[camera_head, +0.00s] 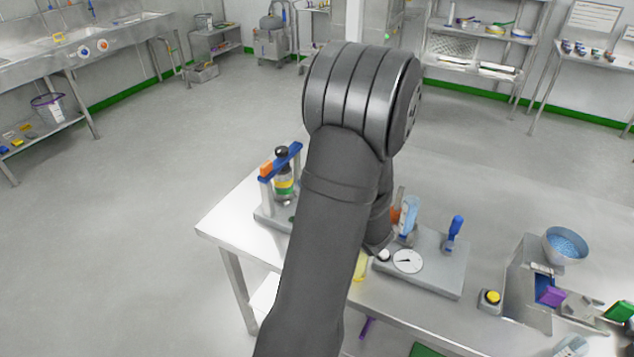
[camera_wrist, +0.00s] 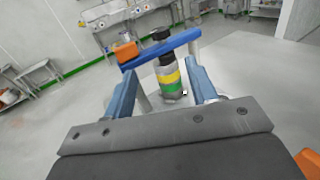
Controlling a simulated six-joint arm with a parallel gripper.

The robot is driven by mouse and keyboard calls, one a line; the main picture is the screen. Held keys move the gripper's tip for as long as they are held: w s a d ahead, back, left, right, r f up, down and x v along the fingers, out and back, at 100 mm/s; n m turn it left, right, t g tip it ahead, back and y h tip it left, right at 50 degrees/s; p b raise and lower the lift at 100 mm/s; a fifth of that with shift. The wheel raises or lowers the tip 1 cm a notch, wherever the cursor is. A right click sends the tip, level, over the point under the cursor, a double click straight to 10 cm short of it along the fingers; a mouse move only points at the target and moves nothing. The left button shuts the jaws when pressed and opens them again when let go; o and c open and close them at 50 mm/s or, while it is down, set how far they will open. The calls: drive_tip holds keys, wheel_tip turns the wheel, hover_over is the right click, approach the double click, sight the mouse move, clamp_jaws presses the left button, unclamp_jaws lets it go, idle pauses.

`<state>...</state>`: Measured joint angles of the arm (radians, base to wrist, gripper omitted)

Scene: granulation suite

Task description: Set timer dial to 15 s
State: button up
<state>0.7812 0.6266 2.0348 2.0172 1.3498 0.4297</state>
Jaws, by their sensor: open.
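A round white dial (camera_head: 408,261) with a black pointer lies face up on a grey base plate (camera_head: 440,283), just right of my forearm in the head view. Its markings are too small to read. A small white knob (camera_head: 383,255) shows at its left, partly against my arm. My gripper (camera_wrist: 162,68) is open and empty in the wrist view, facing a stand with a bottle. The dial is not in the wrist view. In the head view my arm hides most of the gripper; I cannot tell whether the light blue part (camera_head: 409,216) belongs to it.
The stand's blue bar (camera_head: 281,160) has an orange end and a banded bottle (camera_head: 283,183) beneath; the bottle (camera_wrist: 169,78) shows between my fingers, beyond them. A blue-handled lever (camera_head: 455,229) rises behind the dial. A yellow button (camera_head: 492,297) and blue bowl (camera_head: 565,246) stand right.

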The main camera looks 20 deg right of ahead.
drive_tip(key=w+d+r+n+g+h, duration=0.1)
drive_tip(key=d+n+g, duration=0.25)
drive_tip(key=n, duration=0.85)
drive_tip(key=w+d+r+n+g+h, duration=0.15)
drive_tip(key=n+g, duration=0.35)
drive_tip(key=n, duration=0.7)
drive_tip(key=w+d+r+n+g+h, duration=0.15)
drive_tip(key=d+n+g, duration=0.25)
drive_tip(key=n, duration=0.7)
drive_tip(key=x, duration=1.8)
drive_tip(key=shift+s+a+f, duration=0.1)
drive_tip(key=shift+s+f, duration=0.1)
drive_tip(key=shift+s, duration=0.1)
